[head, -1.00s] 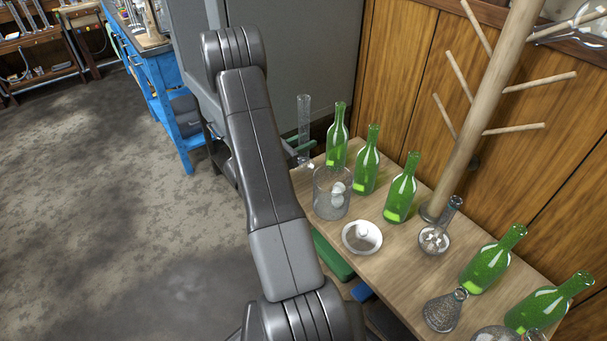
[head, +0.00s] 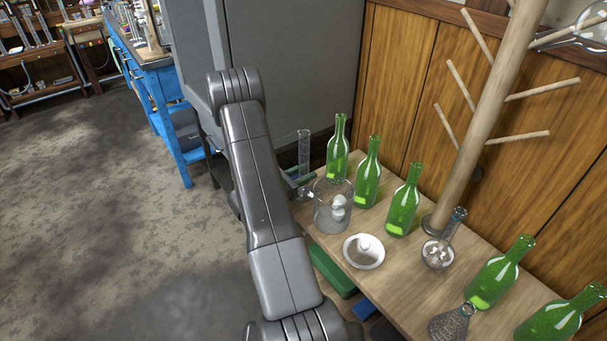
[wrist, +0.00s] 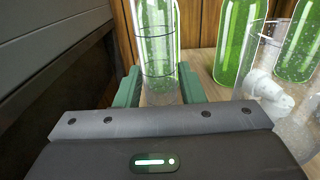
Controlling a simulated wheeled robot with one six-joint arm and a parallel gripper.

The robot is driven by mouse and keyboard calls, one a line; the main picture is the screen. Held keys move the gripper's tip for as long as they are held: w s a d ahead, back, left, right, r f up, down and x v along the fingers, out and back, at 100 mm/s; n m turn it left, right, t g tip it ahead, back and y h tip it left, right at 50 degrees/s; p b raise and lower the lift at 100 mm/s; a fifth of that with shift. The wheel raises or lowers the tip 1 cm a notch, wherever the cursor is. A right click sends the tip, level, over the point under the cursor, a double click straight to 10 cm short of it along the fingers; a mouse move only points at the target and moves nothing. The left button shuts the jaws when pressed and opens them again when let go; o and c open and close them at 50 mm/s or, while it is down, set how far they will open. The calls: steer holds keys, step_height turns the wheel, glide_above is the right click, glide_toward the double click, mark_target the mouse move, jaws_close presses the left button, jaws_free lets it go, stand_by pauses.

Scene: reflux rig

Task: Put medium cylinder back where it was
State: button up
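The clear graduated cylinder (head: 304,150) stands upright at the far left end of the wooden table in the head view. In the wrist view the cylinder (wrist: 159,75) is upright between the green fingers of my gripper (wrist: 160,90), with a green bottle showing through it. My gripper also shows in the head view (head: 302,180), partly hidden by my arm. The fingers lie close against both sides of the cylinder. The cylinder's base is hard to make out, and I cannot tell whether it touches the tabletop.
A glass beaker (head: 331,210) with white pieces stands just right of the gripper. A white dish (head: 363,252) and a round flask (head: 437,254) are nearer. Several green bottles (head: 367,175) line the wall side. A grey cabinet (head: 285,70) stands behind; a wooden peg stand (head: 480,120) is right.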

steer(key=shift+o, duration=1.1)
steer(key=shift+r, duration=0.2)
steer(key=p+v, duration=0.2)
steer(key=v, duration=1)
